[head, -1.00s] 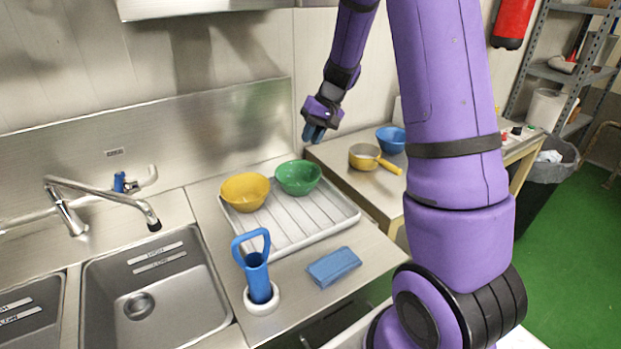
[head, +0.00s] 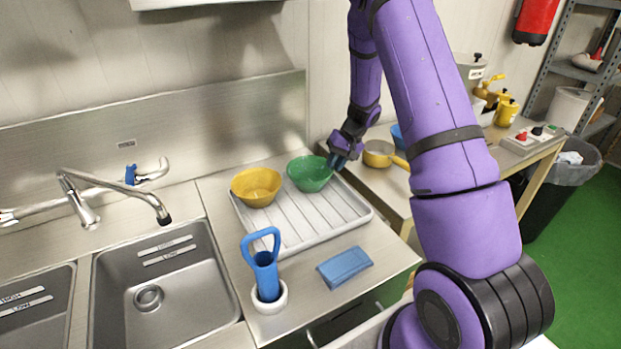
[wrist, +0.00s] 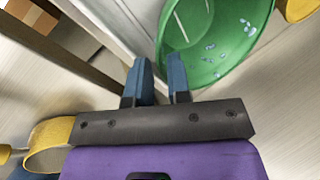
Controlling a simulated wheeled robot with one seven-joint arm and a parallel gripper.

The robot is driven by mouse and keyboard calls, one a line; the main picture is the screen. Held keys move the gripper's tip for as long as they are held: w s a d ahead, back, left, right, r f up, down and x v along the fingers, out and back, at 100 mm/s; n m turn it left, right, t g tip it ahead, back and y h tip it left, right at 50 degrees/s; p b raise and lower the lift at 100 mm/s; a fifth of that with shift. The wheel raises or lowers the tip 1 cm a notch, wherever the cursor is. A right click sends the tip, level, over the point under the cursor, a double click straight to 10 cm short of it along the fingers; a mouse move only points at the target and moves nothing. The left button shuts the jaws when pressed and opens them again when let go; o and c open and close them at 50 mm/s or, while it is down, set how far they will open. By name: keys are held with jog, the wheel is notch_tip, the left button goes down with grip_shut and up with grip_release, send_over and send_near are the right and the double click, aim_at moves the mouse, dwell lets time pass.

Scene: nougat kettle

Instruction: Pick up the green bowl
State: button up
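The green bowl (head: 309,174) stands upright on the white ribbed draining tray (head: 290,232), at its back right. My gripper (head: 337,161) is at the bowl's right rim in the head view. In the wrist view my gripper (wrist: 159,66) is open, with two blue fingers apart. The green bowl (wrist: 215,40) shows at the top, with pale blue-white specks inside. Its left rim edge lies between the fingers in the picture; the right finger overlaps the bowl and the left finger is outside it. I cannot tell whether either finger touches it.
A yellow bowl (head: 256,187) stands left of the green bowl on the tray. A yellow-handled pan (head: 378,153) stands on the right table. The sink (head: 165,285) is at left.

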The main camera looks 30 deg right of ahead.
aim_at(327, 174)
jog(key=x, duration=0.5)
jog(key=shift+w+a+r, duration=0.1)
jog(key=shift+w+a, duration=0.05)
jog(key=shift+a, duration=0.05)
grip_shut()
jog(key=shift+r, duration=0.1)
